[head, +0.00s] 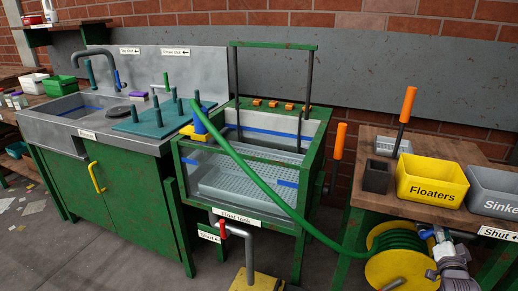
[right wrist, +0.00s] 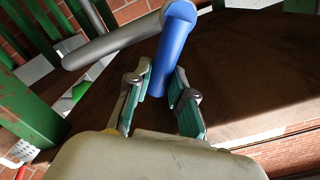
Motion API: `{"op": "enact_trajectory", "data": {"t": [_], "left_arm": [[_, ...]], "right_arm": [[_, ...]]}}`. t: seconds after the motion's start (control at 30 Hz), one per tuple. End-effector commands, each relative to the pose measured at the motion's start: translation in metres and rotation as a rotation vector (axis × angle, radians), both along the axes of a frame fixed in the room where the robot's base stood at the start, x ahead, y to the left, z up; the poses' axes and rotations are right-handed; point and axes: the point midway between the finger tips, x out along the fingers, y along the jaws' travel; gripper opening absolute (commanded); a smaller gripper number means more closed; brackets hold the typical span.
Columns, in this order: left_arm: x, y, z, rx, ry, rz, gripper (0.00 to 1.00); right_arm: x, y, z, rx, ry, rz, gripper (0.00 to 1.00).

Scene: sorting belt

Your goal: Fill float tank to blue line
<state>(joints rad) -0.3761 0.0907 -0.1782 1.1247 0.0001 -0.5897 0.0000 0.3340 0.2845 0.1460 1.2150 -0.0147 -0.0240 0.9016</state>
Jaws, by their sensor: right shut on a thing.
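The float tank (head: 190,160) has a green frame and clear walls, with blue line marks (head: 262,131) on them. A perforated grey tray (head: 245,185) lies low inside, and I see no clear water surface. A green hose (head: 250,178) runs from the tank's left rim, by a blue and yellow fitting (head: 196,130), to a yellow reel (head: 398,270). My right gripper (head: 440,250) is at the lower right, by the bench's front edge. In the right wrist view its fingers (right wrist: 162,90) are shut on a blue valve handle (right wrist: 172,50) on a grey pipe (right wrist: 110,42). My left gripper is out of view.
A "Shut" label (head: 497,233) is on the bench edge. A yellow Floaters bin (head: 432,181) and a grey Sinkers bin (head: 495,190) stand on the bench (head: 380,195). A drain pipe with a red handle (head: 223,230) is below the tank. A sink counter (head: 120,140) is at left.

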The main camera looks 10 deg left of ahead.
Motion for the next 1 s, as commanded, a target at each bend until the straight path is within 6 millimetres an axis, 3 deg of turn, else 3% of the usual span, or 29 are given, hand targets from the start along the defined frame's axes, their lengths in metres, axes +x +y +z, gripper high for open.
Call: {"op": "enact_trajectory", "data": {"t": [0.3, 1.0], "left_arm": [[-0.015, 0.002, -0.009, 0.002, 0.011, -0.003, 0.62], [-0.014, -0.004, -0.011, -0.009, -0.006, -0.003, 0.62]], "right_arm": [[0.001, 0.007, 0.002, -0.091, 0.025, 0.004, 0.00], [0.003, 0.011, 0.004, -0.192, 0.049, 0.003, 0.00]]}}
